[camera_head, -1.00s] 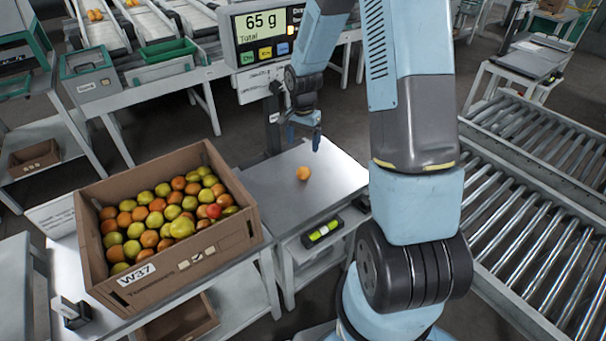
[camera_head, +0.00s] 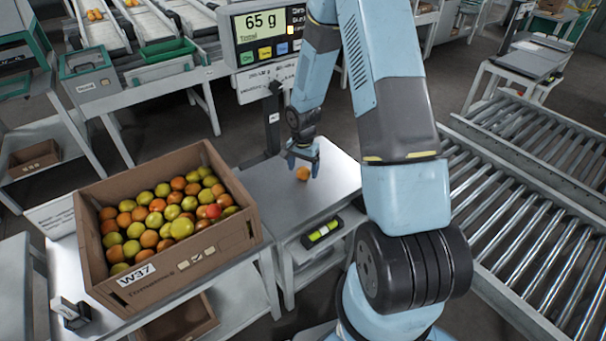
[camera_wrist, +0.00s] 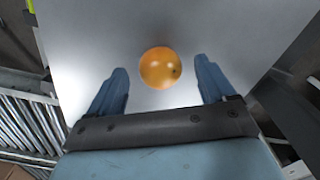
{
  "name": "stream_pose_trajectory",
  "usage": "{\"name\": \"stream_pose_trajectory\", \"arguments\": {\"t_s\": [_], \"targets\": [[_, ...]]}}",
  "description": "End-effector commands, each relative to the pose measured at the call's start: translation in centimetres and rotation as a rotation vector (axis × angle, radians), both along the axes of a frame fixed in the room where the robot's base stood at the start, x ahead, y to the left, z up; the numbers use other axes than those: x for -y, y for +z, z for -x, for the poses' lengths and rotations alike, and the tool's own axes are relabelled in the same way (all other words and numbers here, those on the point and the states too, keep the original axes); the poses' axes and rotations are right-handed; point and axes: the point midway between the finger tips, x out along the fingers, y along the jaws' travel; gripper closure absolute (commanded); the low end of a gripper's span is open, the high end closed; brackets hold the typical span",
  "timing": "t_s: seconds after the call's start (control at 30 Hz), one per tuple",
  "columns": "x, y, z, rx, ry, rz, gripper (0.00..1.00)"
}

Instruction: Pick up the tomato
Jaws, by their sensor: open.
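A single orange tomato (camera_head: 303,174) sits on the bare metal plate of the scale (camera_head: 268,196). In the wrist view the tomato (camera_wrist: 160,68) lies between and slightly beyond the two blue fingertips, with a gap on either side. My gripper (camera_head: 303,166) points down over the plate, just above and around the tomato's place in the picture. In the wrist view my gripper (camera_wrist: 162,80) is open and empty. The scale display (camera_head: 268,38) reads 65 g.
A cardboard box (camera_head: 196,262) marked W37, full of red, orange and yellow-green tomatoes, stands left of the scale. A roller conveyor (camera_head: 530,215) lies to the right. The display on its post (camera_head: 272,125) rises behind the plate. The plate around the tomato is clear.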

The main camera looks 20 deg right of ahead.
Motion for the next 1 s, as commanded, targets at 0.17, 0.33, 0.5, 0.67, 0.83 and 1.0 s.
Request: {"name": "stream_pose_trajectory", "arguments": {"t_s": [0.17, 0.33, 0.5, 0.67, 0.83, 1.0], "targets": [[0.0, -1.6, 0.0, 0.000, 0.001, 0.000, 0.17], [0.0, -1.9, 0.0, 0.001, 0.001, 0.001, 0.17], [0.0, -1.9, 0.0, 0.001, 0.001, 0.001, 0.21], [-0.1, -1.9, 0.0, 0.001, 0.001, 0.000, 0.36], [-0.1, -1.9, 0.0, 0.001, 0.001, 0.000, 0.52], [-0.1, -1.9, 0.0, 0.001, 0.001, 0.000, 0.61]]}}
